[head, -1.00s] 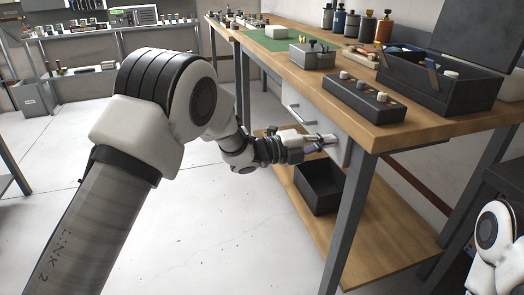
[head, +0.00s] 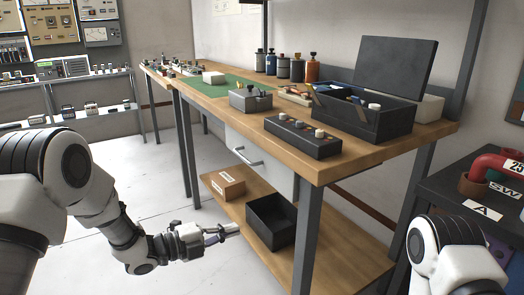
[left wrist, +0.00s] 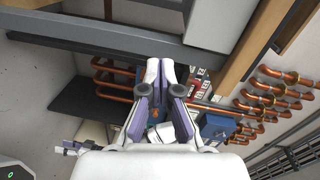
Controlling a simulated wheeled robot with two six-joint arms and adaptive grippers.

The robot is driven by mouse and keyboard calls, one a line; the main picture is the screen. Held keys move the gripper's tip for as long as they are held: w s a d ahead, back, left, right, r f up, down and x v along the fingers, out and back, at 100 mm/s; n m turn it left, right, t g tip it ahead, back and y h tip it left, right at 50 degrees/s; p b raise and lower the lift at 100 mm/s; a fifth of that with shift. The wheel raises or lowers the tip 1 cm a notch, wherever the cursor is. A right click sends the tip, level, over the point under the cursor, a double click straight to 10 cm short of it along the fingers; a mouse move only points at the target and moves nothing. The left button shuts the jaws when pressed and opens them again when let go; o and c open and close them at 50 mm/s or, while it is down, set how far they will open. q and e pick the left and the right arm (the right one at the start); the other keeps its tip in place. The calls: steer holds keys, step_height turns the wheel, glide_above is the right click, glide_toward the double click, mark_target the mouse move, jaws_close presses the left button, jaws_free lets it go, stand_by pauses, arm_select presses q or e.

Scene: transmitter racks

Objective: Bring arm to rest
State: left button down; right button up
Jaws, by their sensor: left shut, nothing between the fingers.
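My left arm comes in from the left in the head view. Its gripper (head: 226,231) is low in front of the workbench, beside the black open bin on the lower shelf. In the left wrist view the fingers (left wrist: 165,78) are shut with nothing between them. The bench drawer (head: 258,156) with its metal handle looks closed, and the gripper is apart from it. Part of my right arm (head: 450,255) shows at the lower right; its gripper is out of view.
The wooden workbench (head: 345,165) carries a black open case (head: 365,118), a control box (head: 302,140) and several bottles. The black bin (head: 270,225) and a cardboard box (head: 222,184) sit on its lower shelf. A dark cart (head: 455,190) stands right. Floor is clear left of the bench.

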arm_select(q)
steer(key=s+a+f+n+y, duration=0.1)
steer(key=s+f+n+y, duration=0.15)
steer(key=f, duration=0.55)
steer(key=s+f+n+y, duration=0.1)
steer(key=s+f+n, duration=0.3)
steer(key=f, duration=0.4)
steer(key=s+a+f+n+g+y, duration=0.35)
steer(key=s+f+n, duration=0.25)
steer(key=s+f, duration=0.3)
steer(key=s+a+f+n+g+y, duration=0.2)
steer(key=s+a+f+n+y, duration=0.3)
steer(key=s, duration=0.6)
steer(key=s+a+f+n+g+y, duration=0.15)
steer(key=s+a+n+g, duration=0.3)
steer(key=s+n, duration=0.6)
step_height(320, 180, up, 25)
steer(key=p, duration=2.4)
steer(key=shift+s+t+p, duration=0.15)
steer(key=shift+t+p, duration=0.25)
steer(key=shift+y, duration=0.25)
